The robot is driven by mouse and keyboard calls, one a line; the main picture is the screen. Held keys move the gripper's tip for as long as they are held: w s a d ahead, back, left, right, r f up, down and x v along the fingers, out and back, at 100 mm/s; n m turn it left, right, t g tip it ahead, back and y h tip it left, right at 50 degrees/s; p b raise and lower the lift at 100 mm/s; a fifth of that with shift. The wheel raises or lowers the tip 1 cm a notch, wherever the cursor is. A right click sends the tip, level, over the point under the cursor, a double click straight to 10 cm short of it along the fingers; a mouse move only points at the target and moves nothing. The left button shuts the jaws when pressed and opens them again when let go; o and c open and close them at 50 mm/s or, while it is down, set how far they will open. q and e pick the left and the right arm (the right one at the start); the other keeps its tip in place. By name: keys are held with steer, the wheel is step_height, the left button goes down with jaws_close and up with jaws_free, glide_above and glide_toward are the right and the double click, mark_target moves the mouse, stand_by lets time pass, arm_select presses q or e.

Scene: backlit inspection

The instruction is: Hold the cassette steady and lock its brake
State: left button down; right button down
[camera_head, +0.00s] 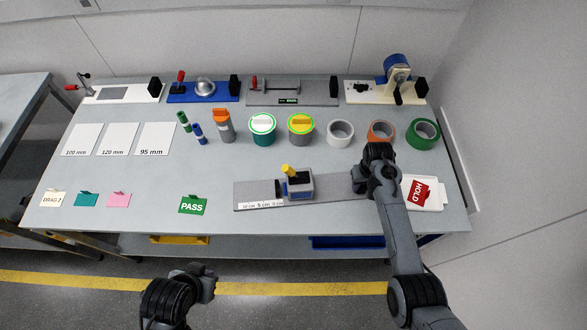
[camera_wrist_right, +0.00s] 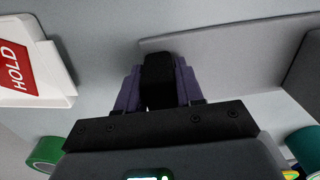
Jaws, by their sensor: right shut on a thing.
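The cassette (camera_head: 299,187), a small grey-blue box with a yellow lever (camera_head: 290,171) on top, sits on a long grey plate (camera_head: 335,187) at the front middle of the table. A black block stands at the cassette's left side. My right gripper (camera_head: 360,182) is low over the plate's right part, right of the cassette and apart from it. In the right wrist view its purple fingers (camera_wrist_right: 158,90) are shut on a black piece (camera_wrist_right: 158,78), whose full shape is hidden. My left gripper (camera_head: 206,281) is in front of the table, away from everything; its jaws are unclear.
A white tray (camera_head: 436,205) with a red HOLD card (camera_head: 419,192) lies right of my right gripper. A green PASS card (camera_head: 192,204) lies left of the plate. Tape rolls, including a green one (camera_head: 423,134), and fixtures stand behind.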

stand_by(1.0)
arm_select(q)
steer(key=n+t+h, duration=0.8)
steer(key=n+t, duration=0.8)
steer(key=n, duration=0.5)
glide_toward(292, 172)
steer(key=w, duration=0.2)
steer(key=w+r, duration=0.1)
steer(key=w, duration=0.2)
steer(key=shift+w+d+r, duration=0.3)
steer(key=shift+w+d, duration=0.05)
steer(key=shift+d, duration=0.05)
